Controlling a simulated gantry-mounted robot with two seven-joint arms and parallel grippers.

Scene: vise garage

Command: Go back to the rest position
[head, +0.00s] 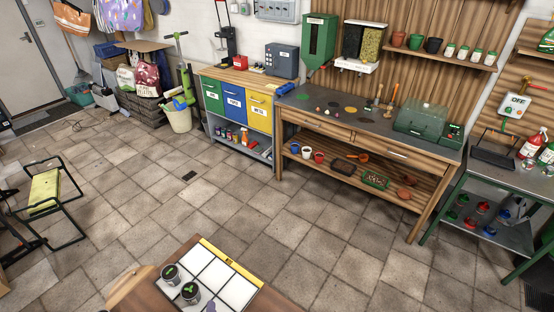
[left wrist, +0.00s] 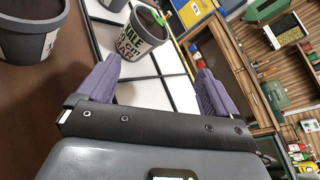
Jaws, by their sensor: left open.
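My left gripper (left wrist: 157,66) is open and empty in the left wrist view, its two purple fingers spread wide. A dark pot with a printed label (left wrist: 145,32) stands just beyond the fingers, on or at the white gridded board (left wrist: 162,92). A second dark pot (left wrist: 28,45) is at the upper left, apart from the fingers. In the head view two dark pots with green marks on top, a farther one (head: 170,273) and a nearer one (head: 190,291), stand at the board's left side. A small purple piece at the bottom edge looks like a fingertip of mine. My right gripper is not in view.
The board lies on a brown wooden table (head: 128,292) at the bottom of the head view. A long wooden workbench (head: 345,128) with a green box (head: 420,120) stands at the back. A black-framed seat (head: 43,190) stands at the left. The tiled floor between is clear.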

